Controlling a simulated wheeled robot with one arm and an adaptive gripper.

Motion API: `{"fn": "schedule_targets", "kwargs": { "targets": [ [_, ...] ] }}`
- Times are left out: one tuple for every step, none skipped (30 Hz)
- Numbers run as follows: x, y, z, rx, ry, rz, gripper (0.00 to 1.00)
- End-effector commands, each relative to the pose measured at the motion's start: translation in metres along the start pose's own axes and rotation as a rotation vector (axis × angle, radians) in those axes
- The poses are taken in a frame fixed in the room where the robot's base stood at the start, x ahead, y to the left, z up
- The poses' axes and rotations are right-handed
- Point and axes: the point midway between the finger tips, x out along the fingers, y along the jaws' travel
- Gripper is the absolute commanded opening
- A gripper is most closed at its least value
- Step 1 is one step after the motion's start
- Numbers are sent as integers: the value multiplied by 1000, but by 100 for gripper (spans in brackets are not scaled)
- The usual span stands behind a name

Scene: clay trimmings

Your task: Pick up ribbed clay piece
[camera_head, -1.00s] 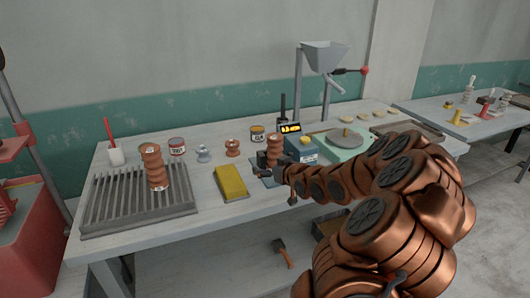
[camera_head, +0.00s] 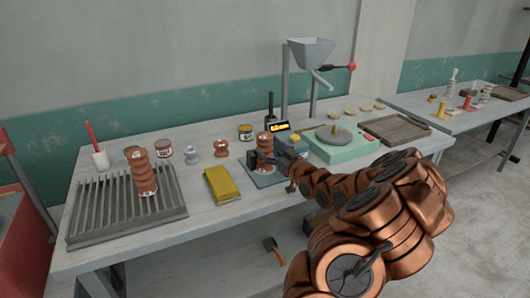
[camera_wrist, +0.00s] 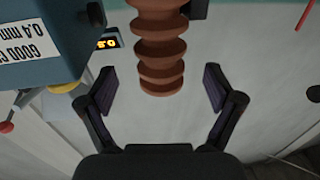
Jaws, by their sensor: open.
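A ribbed brown clay piece (camera_head: 264,142) stands upright on a small blue-grey plate (camera_head: 262,181) at the middle of the table. In the wrist view the ribbed clay piece (camera_wrist: 160,50) reaches in from the top edge, between my fingers. In the wrist view my gripper (camera_wrist: 160,95) is open, with a gap on both sides of the clay.
A taller ribbed piece (camera_head: 143,172) stands on a slatted rack (camera_head: 95,215) at left. A small ribbed piece (camera_head: 221,149) and a yellow sponge (camera_head: 221,184) are nearby. A blue gauge box (camera_head: 293,142) stands close on the right.

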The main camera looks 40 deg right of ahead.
Motion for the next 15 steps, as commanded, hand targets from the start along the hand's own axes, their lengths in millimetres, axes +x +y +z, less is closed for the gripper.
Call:
{"fn": "schedule_targets", "kwargs": {
  "targets": [
    [4, -1, -2, 0, 0, -1, 91],
    [6, -1, -2, 0, -1, -2, 91],
    [10, -2, -2, 0, -1, -2, 91],
    [12, -2, -2, 0, -2, -2, 91],
    [15, -2, -3, 0, -2, -2, 91],
    [18, -1, -3, 0, -1, 0, 91],
    [21, 0, -4, 0, -1, 1, 91],
    [24, 0, -4, -1, -1, 1, 91],
    [27, 0, -4, -1, -1, 2, 91],
    [30, 0, -4, -2, -1, 2, 91],
    [33, 0, -3, -2, -1, 1, 91],
    [36, 0, -3, -1, -2, 1, 91],
    [38, 0, -2, 0, -2, 0, 91],
    [40, -1, -2, 0, -2, 0, 91],
    [42, -1, -2, 1, -2, 0, 91]
  ]
}}
